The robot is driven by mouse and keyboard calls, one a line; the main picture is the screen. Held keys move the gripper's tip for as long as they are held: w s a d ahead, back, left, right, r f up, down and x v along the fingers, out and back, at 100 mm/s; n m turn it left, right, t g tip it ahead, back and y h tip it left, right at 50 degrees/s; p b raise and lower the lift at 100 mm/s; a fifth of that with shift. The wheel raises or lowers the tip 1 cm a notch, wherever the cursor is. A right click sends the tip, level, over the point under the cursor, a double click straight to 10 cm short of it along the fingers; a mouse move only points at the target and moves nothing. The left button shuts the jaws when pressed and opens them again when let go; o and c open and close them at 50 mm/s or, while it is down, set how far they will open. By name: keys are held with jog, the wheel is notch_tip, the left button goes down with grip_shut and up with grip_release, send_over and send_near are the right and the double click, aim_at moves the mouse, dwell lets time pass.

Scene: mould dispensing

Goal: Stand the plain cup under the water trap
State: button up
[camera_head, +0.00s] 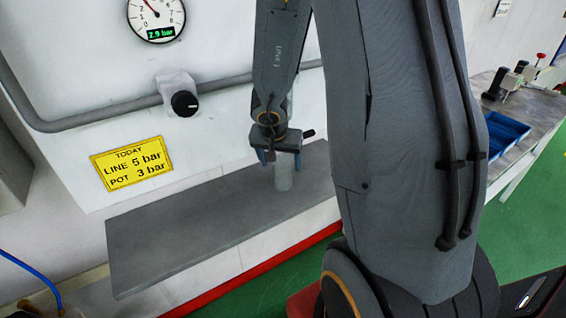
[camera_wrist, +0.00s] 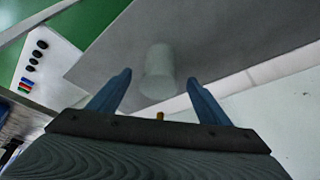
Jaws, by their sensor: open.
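The plain cup (camera_head: 283,178), a pale translucent cylinder, stands upright on the grey shelf (camera_head: 180,230) by the white wall panel. My gripper (camera_head: 281,159) is right above it, with its blue fingers pointing down. In the wrist view, the cup (camera_wrist: 159,65) shows between and beyond the two open fingertips (camera_wrist: 159,80), with a gap on each side. The jaws are open and hold nothing. I cannot make out the water trap clearly; my arm covers much of the wall there. A small brass-coloured piece (camera_wrist: 160,116) shows between the finger bases.
A grey pipe (camera_head: 120,115) with a black knob (camera_head: 184,103) runs along the wall towards my arm. A gauge (camera_head: 155,15) reads 2.9 bar above a yellow sign (camera_head: 130,163). The left part of the shelf is clear. A bench with blue trays (camera_head: 500,130) stands at right.

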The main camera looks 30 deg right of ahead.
jog(key=s+a+r+n+t+y+p, duration=0.25)
jog(key=a+r+n+y, duration=0.2)
jog(key=a+r, duration=0.75)
jog(key=s+a+n+g+h, duration=0.1)
jog(key=s+n+g, duration=0.2)
jog(key=s, duration=0.8)
jog(key=shift+a+f+n+g+p, duration=0.25)
jog(key=shift+f+n+g+p, duration=0.15)
jog(key=shift+n, duration=0.15)
jog(key=shift+f+h, duration=0.1)
jog(key=shift+h, duration=0.15)
jog(key=shift+g, duration=0.25)
notch_tip(320, 180, down, 4)
jog(key=b, duration=0.4)
jog(key=shift+w, duration=0.1)
